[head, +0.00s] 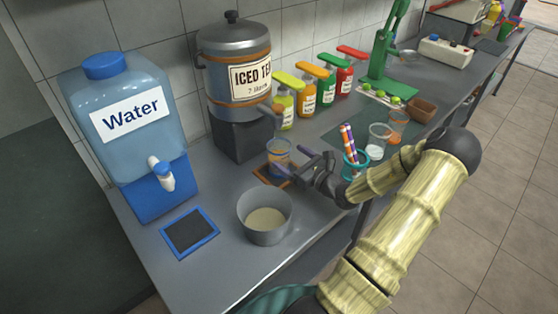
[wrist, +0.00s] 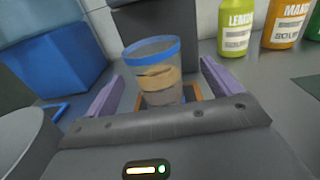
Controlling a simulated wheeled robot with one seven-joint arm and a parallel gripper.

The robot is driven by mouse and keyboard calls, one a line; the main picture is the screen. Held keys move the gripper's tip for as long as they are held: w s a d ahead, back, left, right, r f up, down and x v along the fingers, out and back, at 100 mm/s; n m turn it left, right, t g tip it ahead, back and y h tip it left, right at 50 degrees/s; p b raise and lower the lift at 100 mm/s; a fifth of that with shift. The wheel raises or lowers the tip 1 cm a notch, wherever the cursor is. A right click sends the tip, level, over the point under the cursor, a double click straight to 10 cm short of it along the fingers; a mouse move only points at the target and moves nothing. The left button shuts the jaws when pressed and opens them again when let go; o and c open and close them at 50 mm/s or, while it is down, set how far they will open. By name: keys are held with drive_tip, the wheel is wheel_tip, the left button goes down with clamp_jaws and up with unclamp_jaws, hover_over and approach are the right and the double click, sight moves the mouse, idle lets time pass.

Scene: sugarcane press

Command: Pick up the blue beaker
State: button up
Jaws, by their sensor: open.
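The blue beaker (head: 279,157) is a clear cup with a blue rim and an orange-brown band. It stands upright on a small orange-edged mat (head: 262,176) below the iced tea dispenser. In the wrist view the beaker (wrist: 155,72) is straight ahead, between the lines of the two purple fingers. My gripper (head: 295,168) is open and empty, just to the right of the beaker in the head view. In the wrist view my gripper (wrist: 160,92) has one finger on each side of the beaker's lower part, which its body partly hides.
A grey pot (head: 265,228) stands close in front. The iced tea dispenser (head: 237,84) on its dark block is behind. The water dispenser (head: 125,130) and blue-edged mat (head: 190,232) are left. A teal straw holder (head: 354,164) and glasses stand right, near my arm.

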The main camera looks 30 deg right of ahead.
sight(279, 143)
drive_tip(key=shift+w+a, duration=0.25)
drive_tip(key=shift+w, duration=0.6)
drive_tip(key=shift+w+a, duration=0.3)
drive_tip(key=shift+w, duration=0.5)
drive_tip(key=shift+w+a, duration=0.25)
drive_tip(key=shift+w, duration=0.6)
drive_tip(key=c, duration=1.2)
drive_tip(key=shift+r, duration=0.1)
drive_tip(key=shift+c, duration=0.2)
drive_tip(key=shift+r, duration=1.65)
drive_tip(key=s+d, duration=0.3)
drive_tip(key=s, duration=1.4)
drive_tip(key=shift+s, duration=0.35)
drive_tip(key=shift+d, duration=0.1)
